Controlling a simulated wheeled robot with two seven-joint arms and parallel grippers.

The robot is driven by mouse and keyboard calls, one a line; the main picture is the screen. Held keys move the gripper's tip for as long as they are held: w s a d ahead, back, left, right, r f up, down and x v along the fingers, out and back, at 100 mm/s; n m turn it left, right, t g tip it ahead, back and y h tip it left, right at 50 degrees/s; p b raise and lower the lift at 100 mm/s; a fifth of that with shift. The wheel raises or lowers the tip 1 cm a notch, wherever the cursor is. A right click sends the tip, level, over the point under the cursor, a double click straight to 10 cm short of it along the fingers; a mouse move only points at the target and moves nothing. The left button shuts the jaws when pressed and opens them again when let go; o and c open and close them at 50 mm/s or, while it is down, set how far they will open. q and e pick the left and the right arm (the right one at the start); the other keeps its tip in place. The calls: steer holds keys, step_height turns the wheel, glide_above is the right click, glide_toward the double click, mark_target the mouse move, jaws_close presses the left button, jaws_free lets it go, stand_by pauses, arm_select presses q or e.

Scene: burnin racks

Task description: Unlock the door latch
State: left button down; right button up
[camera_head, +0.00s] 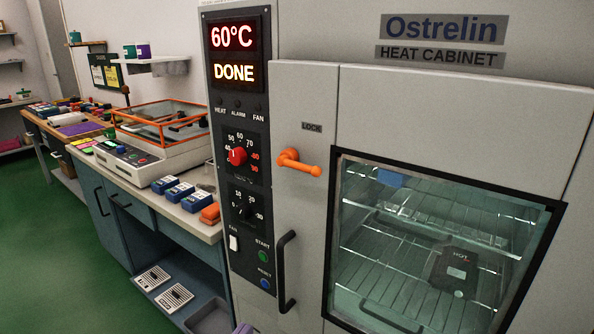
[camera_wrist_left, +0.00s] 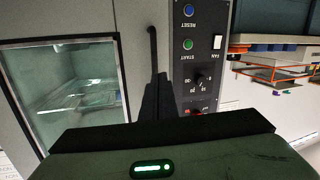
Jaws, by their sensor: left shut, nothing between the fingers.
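The door latch is an orange lever (camera_head: 299,163) on the heat cabinet's door (camera_head: 300,215), below the LOCK label. It points right and slightly down in the head view. The door is closed against its frame. A black door handle (camera_head: 286,272) is below the latch and also shows in the wrist view (camera_wrist_left: 153,48). My left gripper (camera_wrist_left: 158,82) is shut and empty, with its fingers in front of the cabinet near the control panel (camera_wrist_left: 200,60). That view is upside down. The latch is not visible there. My right gripper is not in view.
A control panel (camera_head: 240,150) with knobs and a DONE display is left of the door. A dark device marked HOT (camera_head: 457,268) sits on a rack behind the door glass. A counter (camera_head: 200,222) with small blue boxes and an orange-framed machine (camera_head: 160,125) is further left.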

arm_select(q)
steer(key=w+d+r+m+t+h, duration=0.1)
steer(key=d+r+t+h, duration=0.1)
steer(key=r, duration=0.7)
steer(key=w+d+r+m+t+h, duration=0.1)
steer(key=w+r+h, duration=0.1)
steer(key=r, duration=0.6)
steer(key=m+t+h, duration=0.1)
steer(key=m+h, duration=0.1)
steer(key=h, duration=0.2)
glide_toward(296, 166)
steer(key=s+r, duration=0.4)
steer(key=r, duration=0.1)
steer(key=shift+w+a+f, duration=0.1)
steer(key=shift+a+f, duration=0.05)
steer(key=shift+f, duration=0.05)
steer(key=w+d, duration=0.1)
steer(key=w, duration=0.1)
steer(key=w+d+r+p, duration=0.1)
steer(key=w+d, duration=0.1)
steer(key=w, duration=0.1)
steer(key=w+d+r+p, duration=0.1)
steer(key=w+d, duration=0.1)
steer(key=shift+w+d, duration=0.2)
steer(key=shift+w, duration=0.1)
steer(key=shift+f, duration=0.5)
